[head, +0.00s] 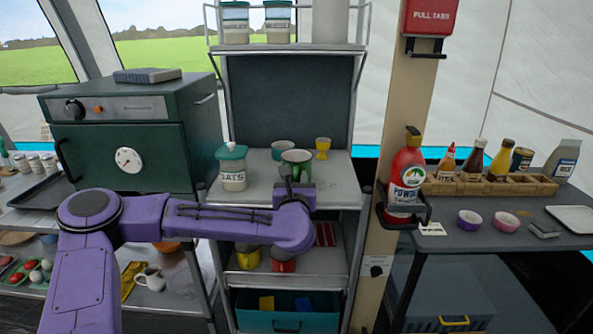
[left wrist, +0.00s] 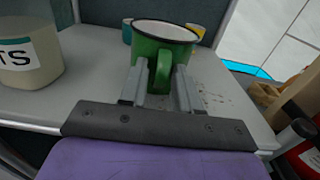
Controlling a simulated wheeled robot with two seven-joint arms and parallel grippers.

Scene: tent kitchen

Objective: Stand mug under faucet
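A green mug with a pale inside (head: 297,158) stands upright on the middle shelf of the metal rack. In the left wrist view the mug (left wrist: 163,40) is just ahead, with its handle toward me. My left gripper (head: 291,176) is at the shelf's front. Its two fingers (left wrist: 162,78) are apart, one on each side of the handle; whether they touch it I cannot tell. My right gripper is not in view. No faucet shows in either view.
A teal mug (head: 281,149) and a yellow cup (head: 323,147) stand behind the green mug. An OATS jar (head: 233,169) stands to its left. The shelf's right part is clear. A red extinguisher (head: 405,180) hangs on the post at right. A green oven (head: 130,140) stands at left.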

